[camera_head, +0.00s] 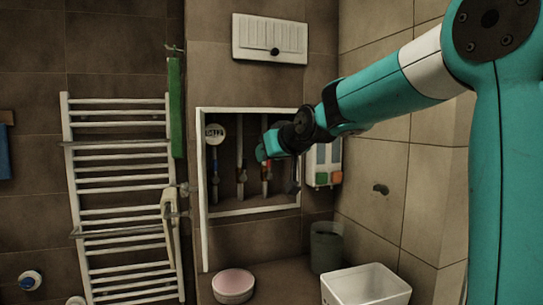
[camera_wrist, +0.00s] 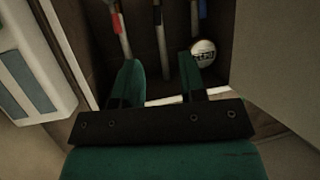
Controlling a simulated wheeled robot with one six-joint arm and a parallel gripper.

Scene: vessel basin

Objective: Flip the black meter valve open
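A round white meter (camera_head: 215,134) sits at the upper left inside a white-framed wall niche (camera_head: 203,230). It also shows in the wrist view (camera_wrist: 203,53), beyond the right-hand finger. Several vertical pipes stand in the niche; the middle pipe (camera_head: 240,165) and one with a red part (camera_head: 266,176) show in the head view. My gripper (camera_head: 262,151) is at the niche opening, right of the meter. In the wrist view its two green fingers (camera_wrist: 161,62) are apart, with nothing held between them.
A white towel rail (camera_head: 120,200) stands left of the niche. A white box with colored parts (camera_head: 323,165) hangs to its right. Below are a pink round container (camera_head: 233,284), a grey bin (camera_head: 326,245) and a white basin (camera_head: 365,285). A white panel (camera_head: 269,40) is above.

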